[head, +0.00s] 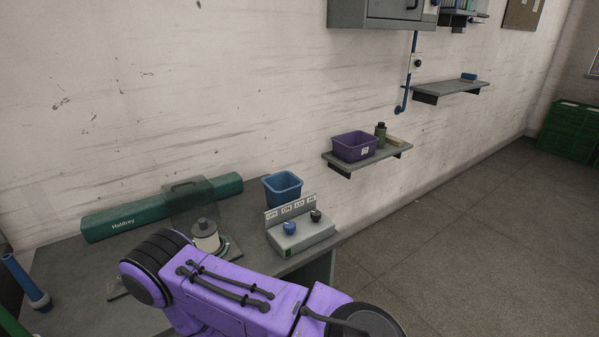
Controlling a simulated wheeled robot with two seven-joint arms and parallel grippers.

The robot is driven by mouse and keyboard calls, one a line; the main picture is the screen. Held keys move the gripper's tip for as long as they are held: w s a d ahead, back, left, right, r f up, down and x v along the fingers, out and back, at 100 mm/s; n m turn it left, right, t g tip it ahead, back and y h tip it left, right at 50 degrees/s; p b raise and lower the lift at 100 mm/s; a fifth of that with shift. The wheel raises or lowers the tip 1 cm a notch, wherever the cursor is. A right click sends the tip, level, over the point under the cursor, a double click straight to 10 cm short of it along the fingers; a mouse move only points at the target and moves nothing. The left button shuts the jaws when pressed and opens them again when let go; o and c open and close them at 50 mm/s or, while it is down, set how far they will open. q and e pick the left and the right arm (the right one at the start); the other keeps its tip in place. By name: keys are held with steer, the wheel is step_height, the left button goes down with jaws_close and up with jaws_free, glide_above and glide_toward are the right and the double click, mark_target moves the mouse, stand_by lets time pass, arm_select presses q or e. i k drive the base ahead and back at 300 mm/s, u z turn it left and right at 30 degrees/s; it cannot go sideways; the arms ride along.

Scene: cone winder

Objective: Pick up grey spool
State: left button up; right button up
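A pale, squat spool-like piece with a grey top (205,235) stands on a small grey base on the bench, beside a see-through guard (190,200). I cannot tell whether it is the grey spool. No other grey spool shows clearly. A purple arm of mine crosses the lower middle and hides part of the bench. Neither gripper shows in the head view.
The grey bench (75,265) carries a green Haldrey housing (150,210), blue bin (282,187), switch box (300,237) and blue cone-like piece (28,282). A wall shelf (372,159) holds a purple bin (354,147) and dark bottle (380,134).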

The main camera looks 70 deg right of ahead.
mark_target(205, 233)
steer(key=z, duration=2)
